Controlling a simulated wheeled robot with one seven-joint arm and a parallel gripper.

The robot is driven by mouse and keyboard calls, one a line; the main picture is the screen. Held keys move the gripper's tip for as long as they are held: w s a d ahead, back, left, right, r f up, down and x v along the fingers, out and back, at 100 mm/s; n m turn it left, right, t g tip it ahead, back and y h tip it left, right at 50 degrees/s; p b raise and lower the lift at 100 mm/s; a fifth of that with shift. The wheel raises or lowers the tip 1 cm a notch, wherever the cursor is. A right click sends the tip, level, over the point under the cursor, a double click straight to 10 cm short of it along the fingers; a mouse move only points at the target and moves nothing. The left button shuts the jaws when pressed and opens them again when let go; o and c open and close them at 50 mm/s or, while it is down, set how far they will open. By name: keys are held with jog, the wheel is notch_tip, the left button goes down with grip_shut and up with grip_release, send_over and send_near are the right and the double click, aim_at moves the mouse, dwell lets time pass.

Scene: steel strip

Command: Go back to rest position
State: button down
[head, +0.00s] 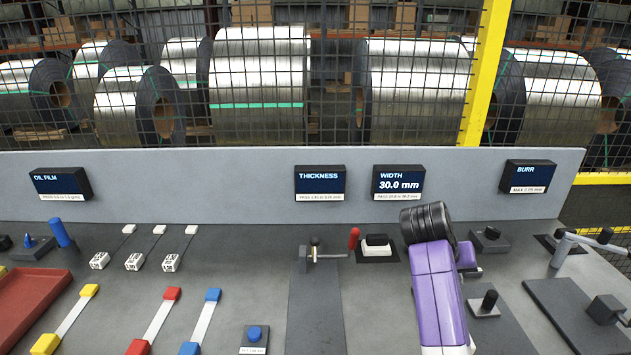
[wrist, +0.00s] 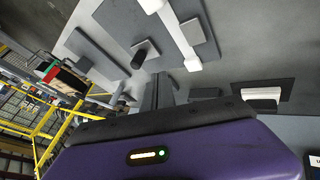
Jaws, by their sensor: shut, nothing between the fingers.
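My gripper (wrist: 158,80) shows in the wrist view as dark narrow fingers beyond the purple wrist housing. The fingers are shut with nothing between them, and they are over the grey bench. In the head view my purple arm reaches over the right half of the bench, and I cannot make out the fingertips there.
The grey bench (head: 250,240) holds a width display (head: 398,184) reading 30.0 mm, a thickness display (head: 320,183), a red-handled tool (head: 353,238), colour-ended strips (head: 155,320) and a red tray (head: 30,305). A mesh fence with a yellow post (head: 485,70) stands behind.

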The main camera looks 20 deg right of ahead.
jog(key=w+r+n+t+h, duration=0.1)
jog(key=w+r+n+t, duration=0.1)
jog(key=w+r+t, duration=0.45)
jog(key=s+a+f+n+t+y, duration=0.2)
jog(key=s+a+f+t, duration=0.15)
jog(key=a, duration=0.25)
jog(key=s+a+f+n+t+y, duration=0.1)
jog(key=s+a+f+n+t, duration=0.1)
jog(key=s+a+t, duration=0.3)
jog(key=s+a+f+y, duration=0.1)
jog(key=s+a, duration=0.4)
jog(key=s, duration=0.7)
jog(key=s+a+f+g+y, duration=0.1)
jog(key=s+a, duration=0.4)
jog(key=s, duration=0.7)
jog(key=s+a+f+y, duration=0.1)
jog(key=s+a+y, duration=0.2)
jog(key=s, duration=0.9)
jog(key=shift+s+a+n+g+b, duration=0.3)
jog(key=shift+s+a+n+b, duration=0.15)
jog(key=shift+a, duration=0.45)
